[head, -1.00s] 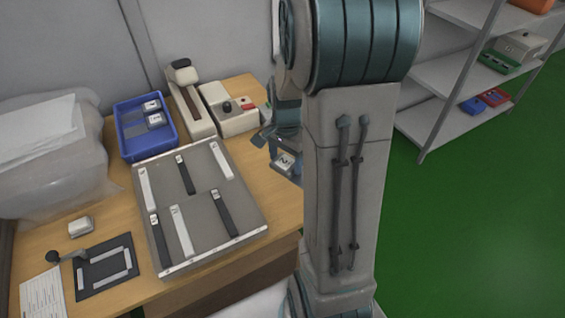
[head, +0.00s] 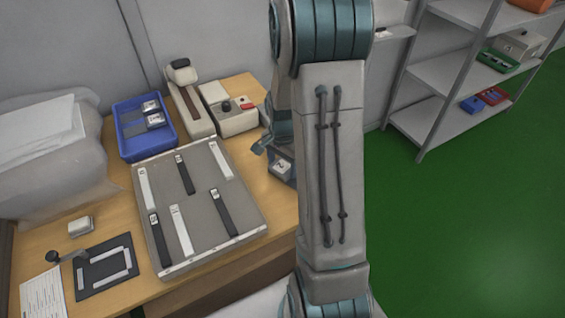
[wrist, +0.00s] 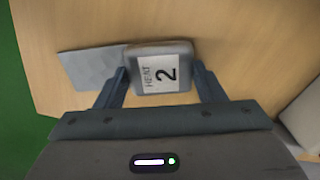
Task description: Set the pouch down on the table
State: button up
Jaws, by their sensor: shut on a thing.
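The pouch (wrist: 140,58) is a grey, rounded block with a white label reading "HEAT 2". It sits between the two fingers of my gripper (wrist: 160,74) in the wrist view, and the gripper is shut on it. The wooden table (wrist: 235,40) lies below it; I cannot tell whether the pouch touches the table. In the head view, the pouch (head: 282,168) shows at the table's right side, beside my arm, which hides part of the gripper and the tabletop there.
A flat grey square (wrist: 88,68) lies left of the pouch in the wrist view. A grey board with several straps (head: 195,253), a blue bin (head: 130,154) and a cream device (head: 236,122) stand left of my gripper. The table's edge is close, with green floor (head: 470,230) beyond.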

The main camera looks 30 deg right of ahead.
jog(key=o, duration=1)
jog(key=shift+f, duration=0.1)
notch_tip(320, 180, up, 12)
jog(key=shift+s+a+r+n+t+p, duration=0.15)
jog(key=shift+s+a+r+n+t, duration=0.3)
jog(key=shift+s+a+r+n, duration=1.3)
jog(key=shift+s+a+r+n+t+p, duration=0.1)
jog(key=shift+s+a+r+n+t, duration=0.45)
jog(key=shift+s+a+n, duration=2.3)
jog(key=shift+s+a+r+n+t+p, duration=0.15)
jog(key=shift+s+a+r+n+t, duration=0.25)
jog(key=shift+s+a+r+n, duration=1.9)
jog(key=shift+s+d+f+m, duration=0.2)
jog(key=shift+s+d+f, duration=0.15)
jog(key=shift+d+f, duration=0.2)
jog(key=shift+s+d+f+m, duration=0.2)
jog(key=shift+s+d+f, duration=0.1)
jog(key=shift+d+f, duration=0.25)
